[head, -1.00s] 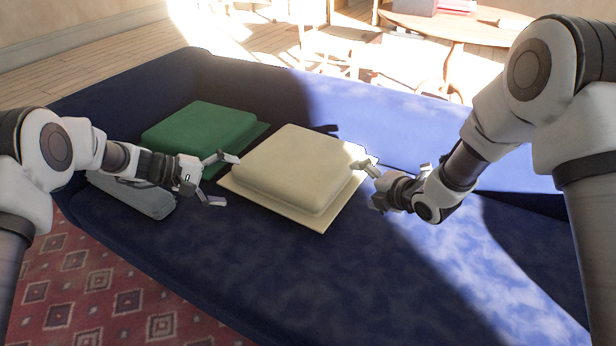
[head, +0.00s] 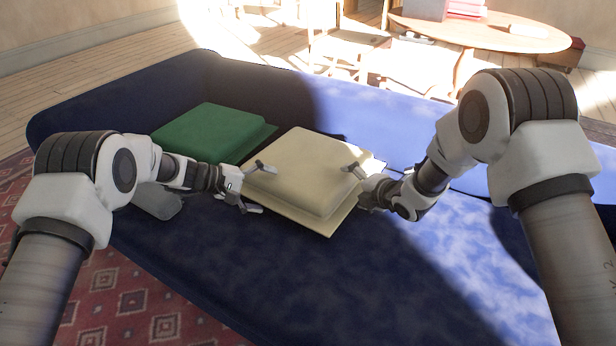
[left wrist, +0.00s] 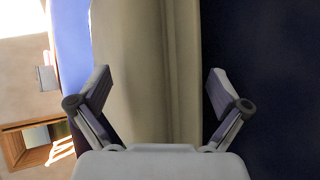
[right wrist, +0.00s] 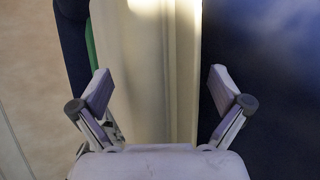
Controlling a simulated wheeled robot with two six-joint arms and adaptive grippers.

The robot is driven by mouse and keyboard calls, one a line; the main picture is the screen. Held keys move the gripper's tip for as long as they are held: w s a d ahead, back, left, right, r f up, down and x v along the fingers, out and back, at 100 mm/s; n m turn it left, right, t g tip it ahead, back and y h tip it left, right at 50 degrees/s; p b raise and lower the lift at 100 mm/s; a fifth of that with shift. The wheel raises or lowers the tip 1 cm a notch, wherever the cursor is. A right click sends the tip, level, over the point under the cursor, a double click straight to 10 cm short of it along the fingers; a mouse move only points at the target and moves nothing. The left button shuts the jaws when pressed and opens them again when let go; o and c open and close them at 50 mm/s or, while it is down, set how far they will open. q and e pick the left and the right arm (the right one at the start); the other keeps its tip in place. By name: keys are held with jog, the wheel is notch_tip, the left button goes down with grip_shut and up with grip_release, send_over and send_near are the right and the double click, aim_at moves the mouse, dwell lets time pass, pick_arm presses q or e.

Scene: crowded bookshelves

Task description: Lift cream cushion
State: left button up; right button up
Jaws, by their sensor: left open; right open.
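The cream cushion (head: 305,172) lies flat on the blue sofa, with a thin flange around its raised middle. My left gripper (head: 262,188) is open at its left side, one finger over the flange and the other low by the front edge. My right gripper (head: 358,185) is open at its right side; its upper finger overlaps the cushion in the head view and its lower finger is hard to make out. In the left wrist view, the cushion (left wrist: 150,70) lies between the spread fingers. The right wrist view shows the cushion (right wrist: 150,60) between open fingers too.
A green cushion (head: 210,132) lies beside the cream one, toward the left. A grey object (head: 157,200) sits at the sofa's front left, partly behind my left arm. The blue sofa seat (head: 290,270) is clear in front. A round table (head: 490,32) stands behind the sofa.

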pick_arm(q)
jog(key=shift+d, duration=0.1)
jog(key=c, duration=1.6)
pick_arm(e)
jog(key=shift+a, duration=0.1)
jog(key=c, duration=1.6)
pick_arm(q)
jog(key=shift+o, duration=0.2)
